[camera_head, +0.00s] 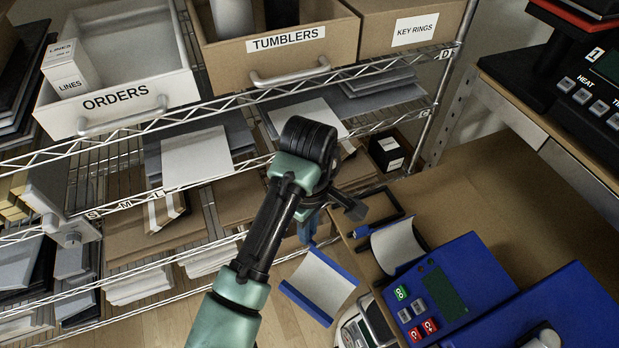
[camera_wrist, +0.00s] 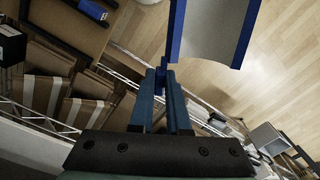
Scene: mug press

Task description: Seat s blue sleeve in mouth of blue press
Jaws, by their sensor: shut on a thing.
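My gripper (camera_head: 310,222) is shut on the blue sleeve (camera_head: 319,287), at the end of my arm in the head view. The sleeve is a curved pale sheet with blue edges, held beyond the fingertips and over the floor. The wrist view shows my gripper (camera_wrist: 166,85) with its fingers together at the sleeve's blue edge; the sleeve (camera_wrist: 213,35) extends up and right. The blue press (camera_head: 445,290) stands on the bench right of the sleeve, apart from it. A curved pale piece (camera_head: 397,245) is at its left end; whether this is the mouth is unclear.
A wire shelf with drawers labelled ORDERS (camera_head: 120,110) and TUMBLERS (camera_head: 290,58) stands behind my arm. A brown bench (camera_head: 500,200) carries the press; another blue body (camera_head: 575,315) is to its right. Wood floor (camera_head: 285,325) lies below the sleeve.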

